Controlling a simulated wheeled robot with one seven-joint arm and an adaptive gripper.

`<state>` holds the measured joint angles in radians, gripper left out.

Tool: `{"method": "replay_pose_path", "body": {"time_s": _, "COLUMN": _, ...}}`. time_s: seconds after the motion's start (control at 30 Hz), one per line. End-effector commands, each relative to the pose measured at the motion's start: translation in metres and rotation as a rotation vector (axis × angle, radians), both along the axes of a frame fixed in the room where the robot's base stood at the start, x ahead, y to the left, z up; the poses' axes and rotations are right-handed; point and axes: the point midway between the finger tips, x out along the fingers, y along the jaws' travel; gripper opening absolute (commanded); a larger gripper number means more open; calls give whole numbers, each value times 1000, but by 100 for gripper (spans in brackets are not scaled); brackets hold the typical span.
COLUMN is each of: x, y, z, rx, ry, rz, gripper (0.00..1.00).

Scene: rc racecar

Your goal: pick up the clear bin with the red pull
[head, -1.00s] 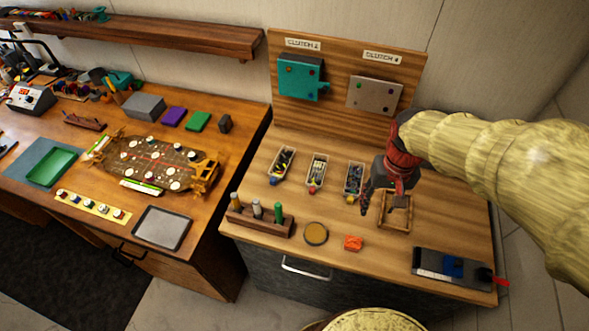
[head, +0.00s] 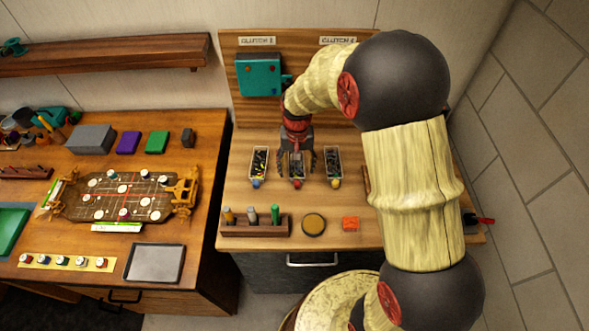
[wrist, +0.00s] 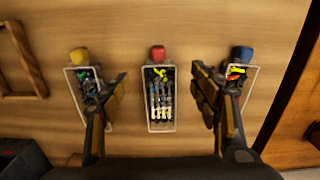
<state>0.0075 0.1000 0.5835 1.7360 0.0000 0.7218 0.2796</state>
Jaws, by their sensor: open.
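The clear bin with the red pull (wrist: 160,127) is the middle of three bins on the wooden bench, filled with small dark and pale parts. Its red pull (wrist: 158,52) points up in the wrist view and toward the front edge in the head view (head: 297,184). My gripper (wrist: 160,73) is open and empty, pointing down above this bin, one finger on each side of it. The fingers partly cover the neighbouring bins in the wrist view. In the head view my gripper (head: 297,164) hides part of the middle bin. I cannot tell its exact height.
Close beside it stand a clear bin with a blue pull (head: 257,183) and one with a yellow pull (head: 335,182). The upright panel (head: 300,105) is behind.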

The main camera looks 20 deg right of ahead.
Motion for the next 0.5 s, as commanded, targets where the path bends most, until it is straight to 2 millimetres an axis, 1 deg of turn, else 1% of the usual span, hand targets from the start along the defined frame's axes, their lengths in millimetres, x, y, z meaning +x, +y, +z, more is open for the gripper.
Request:
{"method": "replay_pose_path", "body": {"time_s": 0.2, "x": -6, "y": 2, "z": -28, "rx": 0, "ry": 3, "rz": 0, "gripper": 62}}
{"method": "replay_pose_path", "body": {"time_s": 0.3, "x": -5, "y": 1, "z": -42, "rx": 0, "ry": 3, "rz": 0, "gripper": 62}}
{"method": "replay_pose_path", "body": {"time_s": 0.4, "x": -5, "y": 1, "z": -48, "rx": 0, "ry": 1, "rz": 0, "gripper": 62}}
{"method": "replay_pose_path", "body": {"time_s": 0.5, "x": -4, "y": 1, "z": -48, "rx": 0, "ry": 0, "rz": 0, "gripper": 62}}
